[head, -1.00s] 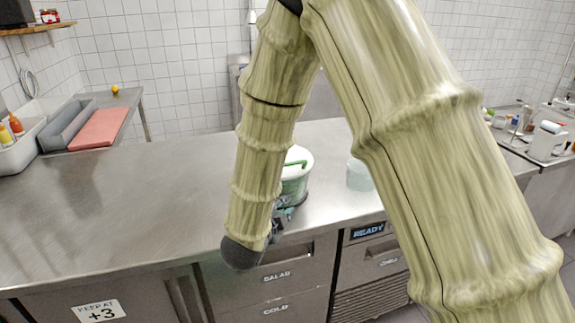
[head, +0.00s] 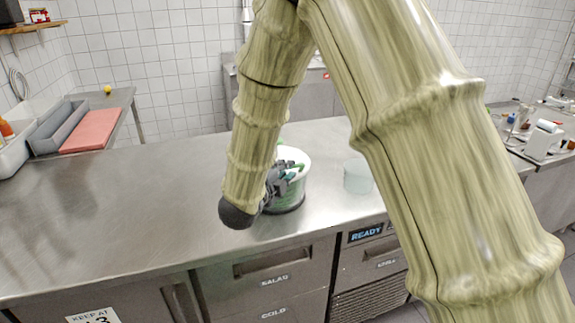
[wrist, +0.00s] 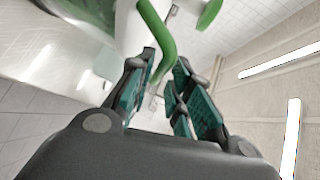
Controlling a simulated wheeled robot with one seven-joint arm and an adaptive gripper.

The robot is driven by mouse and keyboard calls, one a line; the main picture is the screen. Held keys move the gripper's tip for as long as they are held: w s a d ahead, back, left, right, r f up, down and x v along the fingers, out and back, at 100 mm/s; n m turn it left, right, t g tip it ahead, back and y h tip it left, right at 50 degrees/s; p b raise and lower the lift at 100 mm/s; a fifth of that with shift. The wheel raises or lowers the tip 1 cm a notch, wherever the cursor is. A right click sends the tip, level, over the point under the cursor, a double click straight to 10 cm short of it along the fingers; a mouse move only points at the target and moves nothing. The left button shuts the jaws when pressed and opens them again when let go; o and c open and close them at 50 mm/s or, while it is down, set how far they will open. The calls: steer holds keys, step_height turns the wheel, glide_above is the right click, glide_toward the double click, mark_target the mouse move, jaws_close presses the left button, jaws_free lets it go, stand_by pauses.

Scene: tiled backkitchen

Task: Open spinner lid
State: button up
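The salad spinner (head: 290,196) stands on the steel counter, partly hidden behind my arm and gripper. It has a white lid (head: 301,158) and a see-through body with green inside. In the wrist view, the curved green handle (wrist: 157,28) reaches down between my fingers. My gripper (head: 284,172) is at the spinner's upper left side in the head view. In the wrist view my gripper (wrist: 166,60) has its teal-padded fingers apart, with a gap around the handle; I cannot tell whether either finger touches it.
A clear tub (head: 358,176) stands right of the spinner on the counter (head: 120,210). The counter's left part is clear. A red board (head: 90,131) and a grey bin (head: 58,127) lie at the back left. Drawers are under the counter's front edge.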

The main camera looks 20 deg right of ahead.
steer(key=shift+x, duration=1.3)
jaws_close()
steer(key=shift+d+p, duration=0.1)
steer(key=shift+p, duration=0.2)
